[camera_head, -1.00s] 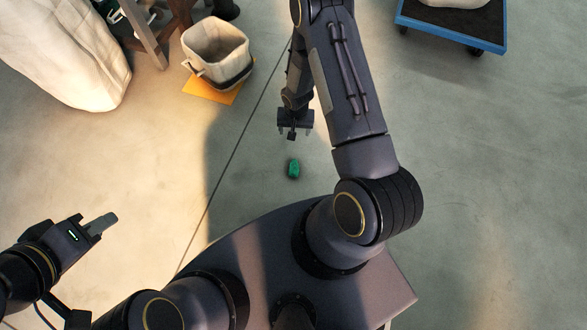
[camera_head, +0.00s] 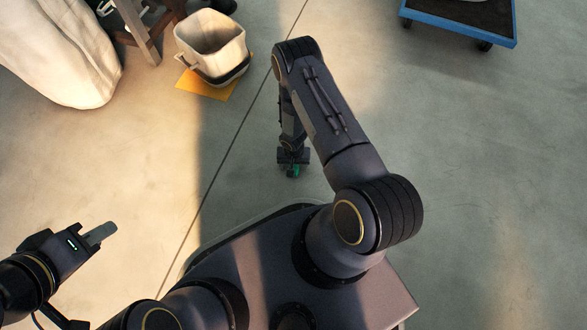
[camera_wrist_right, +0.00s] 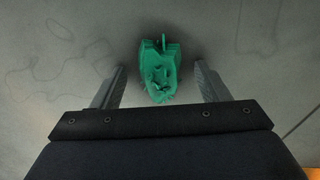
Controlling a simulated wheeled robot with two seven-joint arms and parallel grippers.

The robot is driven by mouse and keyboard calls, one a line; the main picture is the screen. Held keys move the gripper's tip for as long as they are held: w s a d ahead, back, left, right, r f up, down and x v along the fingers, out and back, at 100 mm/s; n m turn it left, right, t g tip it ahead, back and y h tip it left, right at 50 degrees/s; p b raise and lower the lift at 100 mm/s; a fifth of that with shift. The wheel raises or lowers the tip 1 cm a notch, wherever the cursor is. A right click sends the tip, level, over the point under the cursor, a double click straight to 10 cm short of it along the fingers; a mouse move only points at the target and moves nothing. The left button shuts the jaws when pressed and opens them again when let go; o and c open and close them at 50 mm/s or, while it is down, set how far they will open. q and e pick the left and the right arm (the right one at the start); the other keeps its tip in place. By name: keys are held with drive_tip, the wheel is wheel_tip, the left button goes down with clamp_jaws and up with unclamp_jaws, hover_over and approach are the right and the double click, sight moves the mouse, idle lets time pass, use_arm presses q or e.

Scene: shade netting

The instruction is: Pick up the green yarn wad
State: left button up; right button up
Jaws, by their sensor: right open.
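The green yarn wad (camera_head: 296,170) lies on the grey floor in front of my base, partly hidden by my right gripper (camera_head: 291,172) in the head view. In the right wrist view the wad (camera_wrist_right: 159,72) sits between the two open fingers of my right gripper (camera_wrist_right: 160,80), with a gap on each side. Part of it reaches beyond the fingertips. My left gripper (camera_head: 102,234) is held out at the lower left, far from the wad; only one finger shows clearly, so its opening is unclear.
A cream bin (camera_head: 212,45) stands on an orange sheet (camera_head: 206,86) at the upper left. A large pale sack (camera_head: 58,50) is at the far left. A blue-edged cart (camera_head: 460,32) is at the upper right. The floor around the wad is clear.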

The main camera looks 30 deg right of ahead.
drive_tip(key=c, duration=1.1)
drive_tip(key=shift+r, duration=0.1)
drive_tip(key=shift+r+p, duration=0.35)
drive_tip(key=shift+r, duration=0.1)
wheel_tip(320, 180, up, 3)
drive_tip(key=shift+f+p, duration=0.2)
drive_tip(key=shift+p, duration=0.5)
drive_tip(key=s+d+r+p, duration=0.2)
drive_tip(key=d+r+p, duration=0.1)
drive_tip(key=d, duration=0.3)
drive_tip(key=s+d+r+p, duration=0.2)
drive_tip(key=d+r+p, duration=0.1)
drive_tip(key=d+r, duration=0.3)
drive_tip(key=shift+s+d+r, duration=0.2)
drive_tip(key=shift+s+d, duration=0.1)
drive_tip(key=shift+d, duration=0.3)
